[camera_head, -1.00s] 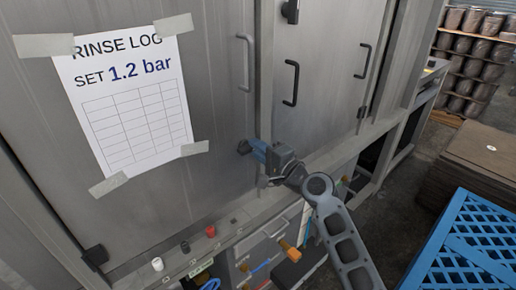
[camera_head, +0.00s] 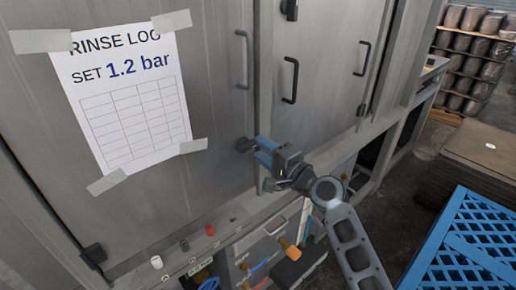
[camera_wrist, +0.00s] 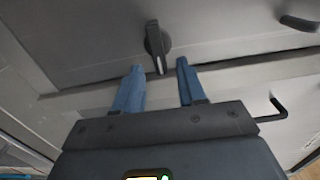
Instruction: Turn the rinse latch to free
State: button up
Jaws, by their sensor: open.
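The rinse latch appears to be the dark knob (camera_head: 244,144) low on the grey metal door, beside the door's right edge. In the wrist view the knob (camera_wrist: 154,40) has a long grip with a pale mark at its lower end, pointing down the picture. Any label for its positions is not readable. My gripper (camera_head: 263,151) is just right of the knob in the head view. Its two blue fingers are open, with a gap between the tips (camera_wrist: 159,63) in the wrist view. The tips look clear of the knob, and nothing is held.
A taped rinse log sheet (camera_head: 127,95) reads "SET 1.2 bar". Door handles (camera_head: 290,80) stick out above my gripper. A ledge with small red and white knobs (camera_head: 156,262) runs below. A blue lattice crate (camera_head: 470,245) stands at the lower right.

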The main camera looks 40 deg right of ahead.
jog(key=shift+s+a+b, duration=0.1)
jog(key=shift+s+b, duration=0.3)
jog(key=shift+s, duration=2.3)
jog(key=s+a+f+n+g+h, duration=0.15)
jog(key=s+a+f+n, duration=0.3)
jog(key=s, duration=0.45)
jog(key=s+a+f+n+g, duration=0.25)
jog(key=s+a+f, duration=0.25)
jog(key=s, duration=0.5)
jog(key=s+a+r+n, duration=0.2)
jog(key=s+n, duration=0.2)
jog(key=s, duration=0.1)
jog(key=s+a+r+n+y, duration=0.1)
jog(key=s+a+r+n, duration=0.2)
jog(key=s, duration=0.3)
jog(key=s+a+r+n+y, duration=0.1)
jog(key=s+a+r+n, duration=0.2)
jog(key=s, duration=0.3)
jog(key=shift+s+a+r+n+t, duration=0.15)
jog(key=shift+s+a+n+t, duration=0.2)
jog(key=shift+n, duration=0.45)
jog(key=shift+w+d, duration=0.1)
jog(key=shift+w, duration=0.05)
